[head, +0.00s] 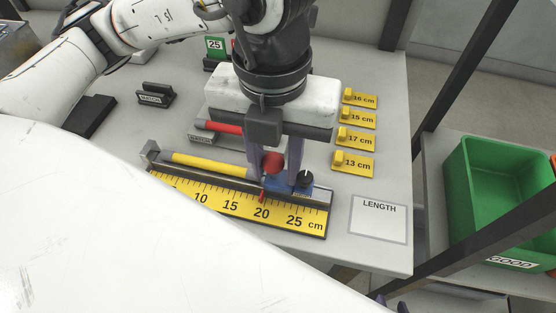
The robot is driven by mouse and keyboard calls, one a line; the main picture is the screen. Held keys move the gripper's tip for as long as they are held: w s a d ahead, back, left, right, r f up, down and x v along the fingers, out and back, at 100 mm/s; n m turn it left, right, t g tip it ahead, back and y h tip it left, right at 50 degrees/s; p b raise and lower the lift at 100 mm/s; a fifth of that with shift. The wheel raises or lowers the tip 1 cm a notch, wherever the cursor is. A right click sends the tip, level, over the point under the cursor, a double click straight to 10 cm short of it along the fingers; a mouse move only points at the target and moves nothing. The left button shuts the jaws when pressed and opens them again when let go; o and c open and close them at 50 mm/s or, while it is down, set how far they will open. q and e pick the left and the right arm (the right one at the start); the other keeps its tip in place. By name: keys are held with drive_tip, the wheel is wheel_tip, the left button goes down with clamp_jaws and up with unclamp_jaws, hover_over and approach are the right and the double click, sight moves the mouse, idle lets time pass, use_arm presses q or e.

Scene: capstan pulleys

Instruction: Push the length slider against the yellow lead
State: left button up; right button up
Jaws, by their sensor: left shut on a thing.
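The length gauge is a rail with a yellow ruler (230,204) along its front, marked in cm. The yellow lead (205,166) lies in the rail, its left end near the grey end stop (150,153). The length slider (303,192), blue with a black knob and a red pointer near 20, sits on the rail at right. My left gripper (277,175) points down and is shut on the slider, with a red ball between its fingers. The contact between slider and lead is hidden by the fingers. Only the fingertips of my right gripper (391,303) show at the bottom edge, apart.
Yellow tags (354,164) marked 13, 17, 15 and 16 cm stand behind right. A red lead (222,127) lies behind the gauge. A white LENGTH card (379,218) lies at right. A green bin (500,205) stands beyond the table edge.

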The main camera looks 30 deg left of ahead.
use_arm(q)
drive_tip(key=shift+s+a+f+b, duration=0.2)
drive_tip(key=shift+s+a, duration=0.05)
drive_tip(key=shift+a, duration=0.45)
drive_tip(key=shift+s+a+f+b, duration=0.15)
drive_tip(key=shift+s+a, duration=0.1)
drive_tip(key=shift+a, duration=0.45)
drive_tip(key=o, duration=0.8)
drive_tip(key=shift+r, duration=0.1)
wheel_tip(320, 180, up, 8)
drive_tip(key=p, duration=0.5)
drive_tip(key=shift+w+p, duration=0.15)
drive_tip(key=shift+p, duration=0.25)
